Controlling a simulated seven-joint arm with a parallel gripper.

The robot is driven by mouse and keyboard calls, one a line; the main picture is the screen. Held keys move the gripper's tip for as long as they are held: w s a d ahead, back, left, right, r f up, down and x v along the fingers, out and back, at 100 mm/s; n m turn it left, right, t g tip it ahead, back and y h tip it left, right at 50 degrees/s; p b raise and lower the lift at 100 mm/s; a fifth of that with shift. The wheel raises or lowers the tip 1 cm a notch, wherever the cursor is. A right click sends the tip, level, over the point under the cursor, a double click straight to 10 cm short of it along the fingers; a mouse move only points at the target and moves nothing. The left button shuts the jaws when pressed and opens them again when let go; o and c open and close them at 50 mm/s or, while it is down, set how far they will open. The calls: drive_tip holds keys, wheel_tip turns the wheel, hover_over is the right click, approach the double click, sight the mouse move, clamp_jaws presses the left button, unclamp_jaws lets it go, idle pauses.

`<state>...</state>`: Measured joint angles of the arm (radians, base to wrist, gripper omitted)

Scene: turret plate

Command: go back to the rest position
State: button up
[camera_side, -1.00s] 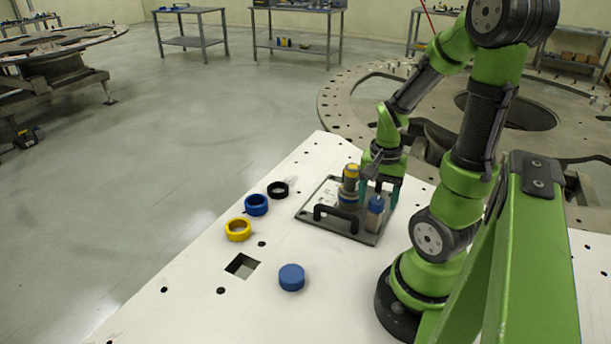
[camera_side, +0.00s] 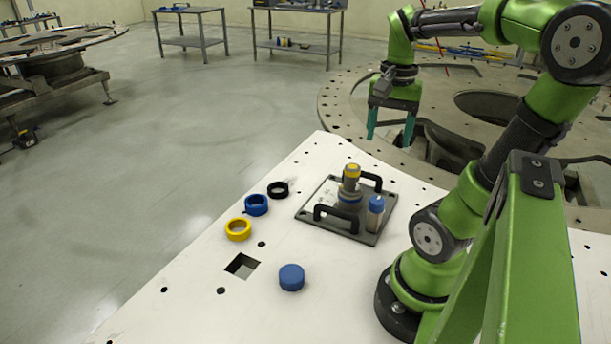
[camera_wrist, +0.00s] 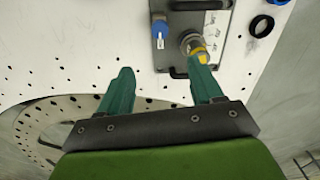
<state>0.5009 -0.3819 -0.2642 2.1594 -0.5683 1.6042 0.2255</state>
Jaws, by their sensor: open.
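My gripper (camera_side: 390,125) is raised in the side view, above and behind the turret plate, with its two teal fingers apart and nothing between them. In the wrist view my gripper (camera_wrist: 163,80) also shows spread, empty fingers. The grey turret plate (camera_side: 325,226) with black handles lies on the white table. On it stand a grey post with a yellow top (camera_side: 351,180) and a clear, blue-capped bottle (camera_side: 376,212), both upright. The wrist view shows the plate (camera_wrist: 172,58), the blue cap (camera_wrist: 159,28) and the yellow-topped post (camera_wrist: 196,50) beyond the fingers.
A black ring (camera_side: 278,190), a blue ring (camera_side: 256,205) and a yellow ring (camera_side: 238,230) lie left of the plate. A blue round piece (camera_side: 291,278) sits near a square hole (camera_side: 242,266) in the white table (camera_side: 215,318). A large round metal ring (camera_side: 345,105) stands behind.

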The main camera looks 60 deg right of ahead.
idle(0.3)
drive_tip(key=w+a+f+n+t, duration=0.1)
drive_tip(key=w+a+n+t, duration=0.3)
drive_tip(key=w+a+n, duration=0.25)
drive_tip(key=w+a+r+n+t+y, duration=0.1)
drive_tip(key=a+n, duration=0.5)
drive_tip(key=a, duration=0.7)
drive_tip(key=shift+w+a+t+y, duration=0.4)
drive_tip(key=shift+w+t+y, duration=0.15)
drive_tip(key=shift+t, duration=0.45)
